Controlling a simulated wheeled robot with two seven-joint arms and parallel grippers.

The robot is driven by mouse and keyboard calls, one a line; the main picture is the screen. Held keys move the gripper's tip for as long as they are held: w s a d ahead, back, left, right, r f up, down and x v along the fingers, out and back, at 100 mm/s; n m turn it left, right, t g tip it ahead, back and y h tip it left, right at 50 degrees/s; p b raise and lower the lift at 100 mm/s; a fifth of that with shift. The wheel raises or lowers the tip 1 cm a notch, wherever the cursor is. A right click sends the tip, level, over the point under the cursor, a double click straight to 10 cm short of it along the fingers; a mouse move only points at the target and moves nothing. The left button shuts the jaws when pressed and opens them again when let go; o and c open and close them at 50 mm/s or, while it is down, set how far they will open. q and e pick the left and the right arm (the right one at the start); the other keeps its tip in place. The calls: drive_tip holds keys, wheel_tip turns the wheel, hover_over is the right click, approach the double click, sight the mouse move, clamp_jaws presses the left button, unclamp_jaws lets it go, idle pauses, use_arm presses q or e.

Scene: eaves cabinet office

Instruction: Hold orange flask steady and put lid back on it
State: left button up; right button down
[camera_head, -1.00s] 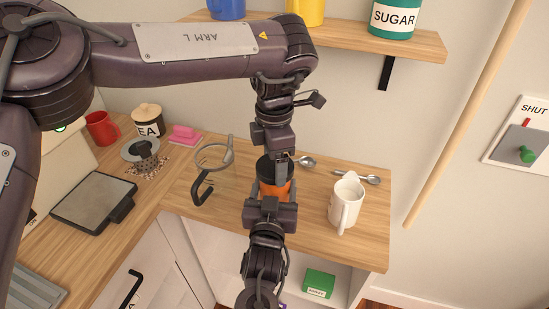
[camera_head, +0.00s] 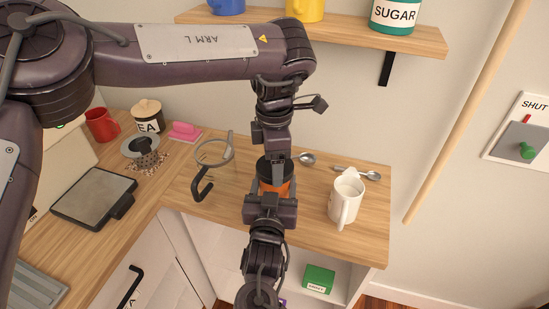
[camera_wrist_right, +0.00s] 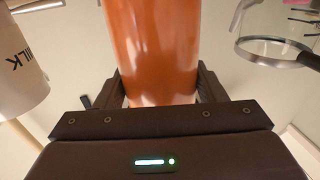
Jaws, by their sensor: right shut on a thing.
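The orange flask (camera_head: 284,189) stands upright near the middle of the wooden counter, below my left gripper. My right gripper (camera_head: 270,196) comes in from the front and is shut on its body. The right wrist view shows the flask (camera_wrist_right: 150,50) between the fingers (camera_wrist_right: 153,92). The black lid (camera_head: 263,170) is at the top of the flask; I cannot tell whether it is fully seated. My left gripper (camera_head: 280,172) points down at the lid, with a finger in front of it. Its grip on the lid is unclear.
A shelf with canisters (camera_head: 340,33) hangs above. The counter's front edge is near.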

use_arm(q)
drive_tip(key=m, duration=0.4)
drive_tip(key=shift+m, duration=0.4)
drive_tip(key=m, duration=0.7)
drive_tip(key=shift+w+m, duration=0.1)
drive_tip(key=shift+m, duration=0.3)
drive_tip(key=m, duration=0.5)
drive_tip(key=o, duration=0.9)
drive_tip(key=shift+o, duration=0.2)
drive_tip(key=shift+r, duration=2.2)
drive_tip(key=shift+c, duration=0.3)
